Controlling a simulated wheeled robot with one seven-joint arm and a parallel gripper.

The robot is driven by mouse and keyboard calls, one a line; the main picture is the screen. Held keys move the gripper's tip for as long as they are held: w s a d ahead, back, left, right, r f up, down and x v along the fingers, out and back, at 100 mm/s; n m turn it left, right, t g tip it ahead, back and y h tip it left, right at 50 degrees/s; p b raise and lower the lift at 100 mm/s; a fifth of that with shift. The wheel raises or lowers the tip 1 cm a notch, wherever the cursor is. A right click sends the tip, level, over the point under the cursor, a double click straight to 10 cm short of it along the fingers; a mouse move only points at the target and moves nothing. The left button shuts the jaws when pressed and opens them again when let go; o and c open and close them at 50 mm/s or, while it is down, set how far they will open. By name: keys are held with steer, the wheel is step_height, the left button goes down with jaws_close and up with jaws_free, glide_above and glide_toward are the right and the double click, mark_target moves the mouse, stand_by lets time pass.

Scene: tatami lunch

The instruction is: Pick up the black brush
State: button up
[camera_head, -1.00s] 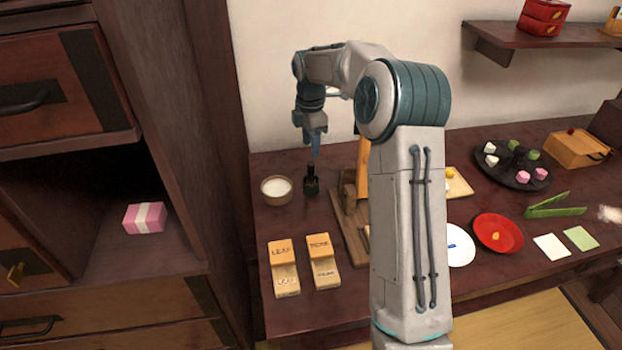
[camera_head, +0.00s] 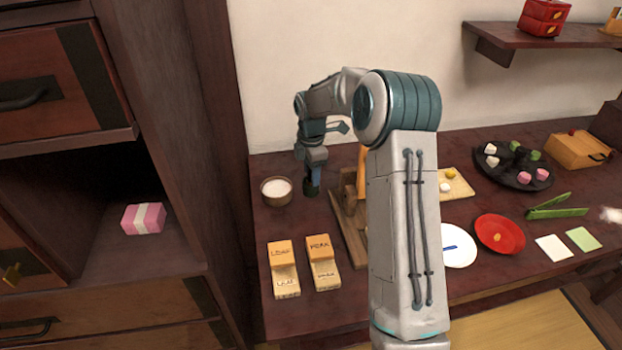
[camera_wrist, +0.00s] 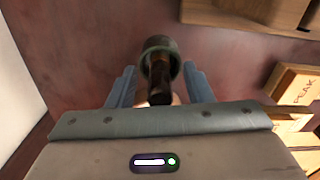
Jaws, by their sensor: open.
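The black brush (camera_wrist: 159,84) stands upright in a small dark pot (camera_wrist: 160,46), handle toward the wrist camera. In the head view the dark pot (camera_head: 311,191) is low under my gripper (camera_head: 312,178), and the brush is mostly hidden by it. In the wrist view my gripper (camera_wrist: 158,88) is open, with one blue finger on each side of the brush handle. I cannot tell whether either finger touches it.
A bowl of white contents (camera_head: 276,190) stands close left of the pot. A wooden stand (camera_head: 350,215) is close on the right. Two labelled wooden blocks (camera_head: 283,268) (camera_head: 322,262) lie in front. A tall cabinet (camera_head: 205,150) borders the table's left.

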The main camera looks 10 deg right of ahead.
jaws_close()
step_height(320, 180, up, 10)
steer(key=shift+p, duration=0.45)
